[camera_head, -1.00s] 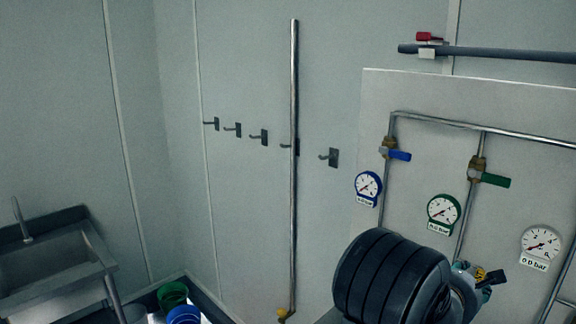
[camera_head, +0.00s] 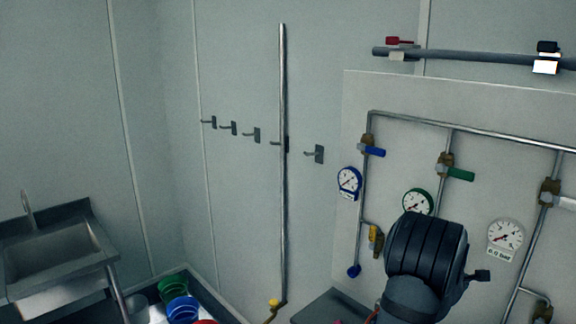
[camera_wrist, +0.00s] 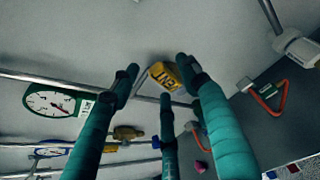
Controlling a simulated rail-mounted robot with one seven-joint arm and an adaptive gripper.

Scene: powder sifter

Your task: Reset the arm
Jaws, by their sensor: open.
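My arm (camera_head: 428,250), a dark ribbed link, stands in front of the gauge panel at the lower right of the head view and hides part of it. My gripper (camera_wrist: 157,82) has teal fingers with dark tips; they are spread apart in the wrist view with nothing held between them. A yellow labelled part (camera_wrist: 165,75) on the piping shows beyond the fingertips; I cannot tell how far away it is. In the head view the fingers are hidden behind my arm.
The panel carries a blue gauge (camera_head: 349,181), a green gauge (camera_head: 417,202), a white gauge (camera_head: 505,235) and coloured valve handles. A vertical pipe (camera_head: 282,150) and wall hooks (camera_head: 254,135) are left of it. A sink (camera_head: 55,250) and green (camera_head: 173,286) and blue (camera_head: 183,309) containers stand lower left.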

